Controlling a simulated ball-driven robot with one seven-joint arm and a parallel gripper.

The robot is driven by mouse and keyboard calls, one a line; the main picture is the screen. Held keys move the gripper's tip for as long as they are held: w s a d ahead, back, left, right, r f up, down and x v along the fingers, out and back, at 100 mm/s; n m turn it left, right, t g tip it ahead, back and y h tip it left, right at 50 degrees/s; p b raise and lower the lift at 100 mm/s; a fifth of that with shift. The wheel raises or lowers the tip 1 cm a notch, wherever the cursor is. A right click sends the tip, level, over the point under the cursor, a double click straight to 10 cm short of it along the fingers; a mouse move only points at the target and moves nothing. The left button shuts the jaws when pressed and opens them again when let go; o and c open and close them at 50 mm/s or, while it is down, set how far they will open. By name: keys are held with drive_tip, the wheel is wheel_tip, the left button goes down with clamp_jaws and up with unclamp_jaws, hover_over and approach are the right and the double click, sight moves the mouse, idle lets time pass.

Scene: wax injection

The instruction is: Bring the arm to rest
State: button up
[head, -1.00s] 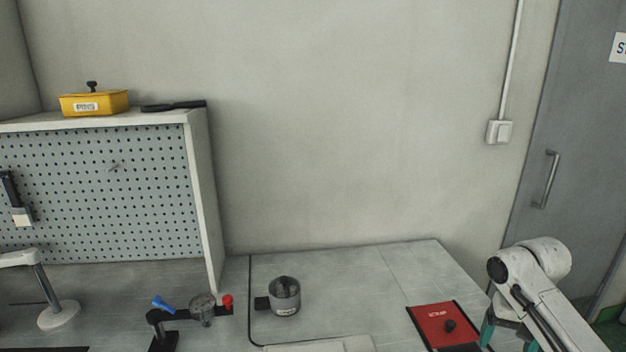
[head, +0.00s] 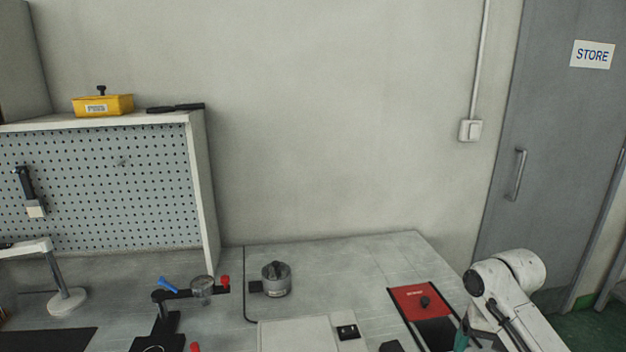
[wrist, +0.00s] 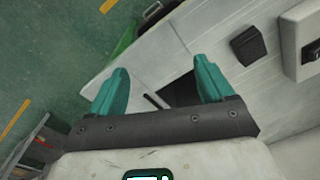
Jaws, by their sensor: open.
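My gripper (wrist: 160,88) shows in the wrist view with its two teal fingers spread apart and nothing between them. It points down over the right edge of the workbench (wrist: 150,55), with the floor to the left. In the head view my white arm stands at the right of the bench, beside the red-and-black tray (head: 415,300). Only a bit of teal finger shows there, so the fingertips are hidden.
A grey pot (head: 276,280) stands mid-bench. A small clamp stand (head: 185,294) is left of it. A pegboard shelf (head: 100,185) with a yellow box (head: 103,105) on top stands at left. A grey door (head: 545,140) is at right.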

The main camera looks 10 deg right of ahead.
drive_tip(key=s+a+f+n+t+y, duration=0.15)
drive_tip(key=s+a+f, duration=0.35)
drive_tip(key=a, duration=0.5)
drive_tip(key=s+a+f+n+y, duration=0.1)
drive_tip(key=s+a+f+n, duration=0.1)
drive_tip(key=s+a+f, duration=0.5)
drive_tip(key=s+d+h, duration=0.3)
drive_tip(key=s, duration=2)
drive_tip(key=shift+d+n+g, duration=0.15)
drive_tip(key=shift+n+g, duration=0.3)
drive_tip(key=shift+f, duration=0.1)
